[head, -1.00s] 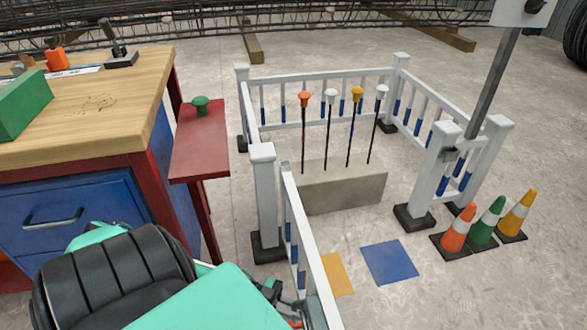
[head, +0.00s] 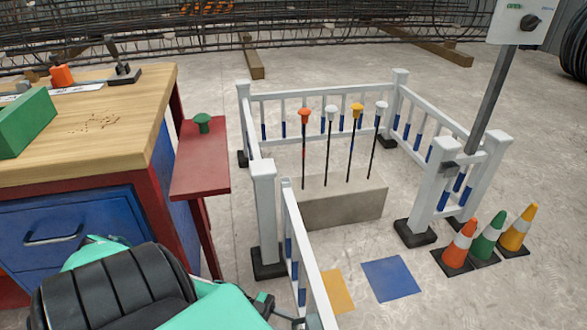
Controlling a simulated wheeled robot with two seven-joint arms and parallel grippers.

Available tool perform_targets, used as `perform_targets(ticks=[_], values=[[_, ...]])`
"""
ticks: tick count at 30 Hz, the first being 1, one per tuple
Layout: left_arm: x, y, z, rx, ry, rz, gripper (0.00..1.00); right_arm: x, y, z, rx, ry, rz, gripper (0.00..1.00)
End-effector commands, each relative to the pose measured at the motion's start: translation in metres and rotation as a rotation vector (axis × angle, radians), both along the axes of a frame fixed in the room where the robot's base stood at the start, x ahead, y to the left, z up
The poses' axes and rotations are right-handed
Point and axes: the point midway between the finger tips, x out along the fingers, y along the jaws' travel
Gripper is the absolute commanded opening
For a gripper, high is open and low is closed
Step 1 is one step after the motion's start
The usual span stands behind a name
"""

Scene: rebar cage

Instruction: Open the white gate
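The white gate (head: 303,245) with blue-and-white bars stands swung toward me from the left white post (head: 264,205), leaving a wide gap to the right post (head: 433,185). Its near end runs out of the bottom of the head view. My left arm comes in from the lower left, and its wrist lies beside the gate's near part. The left gripper's fingers are not clearly visible at the bottom edge, so I cannot tell whether they touch the gate. My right gripper is out of view.
Inside the fence, a concrete block (head: 345,205) holds several rods with coloured caps. A workbench (head: 85,120) with a red side shelf (head: 200,165) stands left. Several cones (head: 486,240) stand by the right post. Blue (head: 390,278) and yellow (head: 337,291) floor squares lie in the opening.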

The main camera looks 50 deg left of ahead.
Motion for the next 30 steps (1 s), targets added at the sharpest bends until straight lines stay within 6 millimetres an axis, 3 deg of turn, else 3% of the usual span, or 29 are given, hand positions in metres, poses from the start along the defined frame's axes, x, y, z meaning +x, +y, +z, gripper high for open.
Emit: perform_targets(ticks=[3, 9, 30], values=[[-0.01, 0.02, 0.001, 0.002, 0.002, 0.001, 0.33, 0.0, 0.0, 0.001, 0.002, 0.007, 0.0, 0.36], [-0.021, 0.042, 0.001, 0.001, 0.0, 0.001, 0.33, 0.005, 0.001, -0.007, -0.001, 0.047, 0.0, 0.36], [-0.023, 0.046, 0.001, 0.001, 0.0, 0.002, 0.33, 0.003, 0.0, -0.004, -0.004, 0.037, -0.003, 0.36]])
